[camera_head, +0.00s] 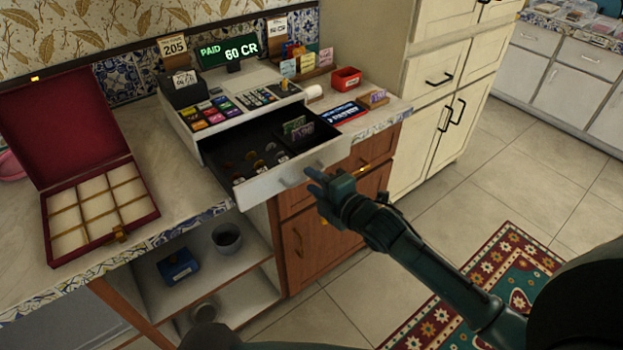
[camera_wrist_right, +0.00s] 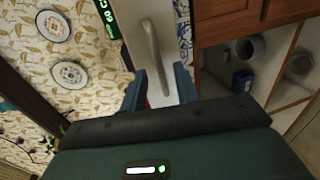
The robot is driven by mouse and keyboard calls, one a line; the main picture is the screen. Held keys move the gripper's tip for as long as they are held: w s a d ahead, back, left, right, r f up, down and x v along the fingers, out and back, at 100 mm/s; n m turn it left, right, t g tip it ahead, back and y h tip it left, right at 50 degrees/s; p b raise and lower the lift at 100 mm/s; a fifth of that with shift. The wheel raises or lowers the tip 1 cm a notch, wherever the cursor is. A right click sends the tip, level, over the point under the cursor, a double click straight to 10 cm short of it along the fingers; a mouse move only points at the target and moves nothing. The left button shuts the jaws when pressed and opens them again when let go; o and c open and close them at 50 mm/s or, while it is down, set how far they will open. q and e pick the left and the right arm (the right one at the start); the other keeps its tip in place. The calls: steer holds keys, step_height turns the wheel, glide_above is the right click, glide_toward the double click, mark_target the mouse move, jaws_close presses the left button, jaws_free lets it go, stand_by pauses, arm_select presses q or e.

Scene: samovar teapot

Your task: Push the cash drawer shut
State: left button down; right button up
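The cash drawer (camera_head: 265,189) sticks out of the white register (camera_head: 232,112) on the counter, with coins and notes in its dark tray. Its pale front has a bar handle (camera_head: 300,174), which also shows in the right wrist view (camera_wrist_right: 153,50). My right gripper (camera_head: 313,183) is at the right part of the drawer front, close to the handle. In the right wrist view its two fingers (camera_wrist_right: 160,72) are apart, with the drawer front and handle showing between and beyond them. I cannot tell whether they touch it. My left gripper is not in view.
An open red box (camera_head: 99,205) with compartments stands on the counter at left. A small red bin (camera_head: 346,79) and a blue sign (camera_head: 339,113) are right of the register. Open shelves hold a grey pot (camera_head: 227,238) and a blue box (camera_head: 179,266) below.

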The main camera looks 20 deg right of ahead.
steer(key=shift+x, duration=0.85)
steer(key=shift+c, duration=0.2)
jaws_close()
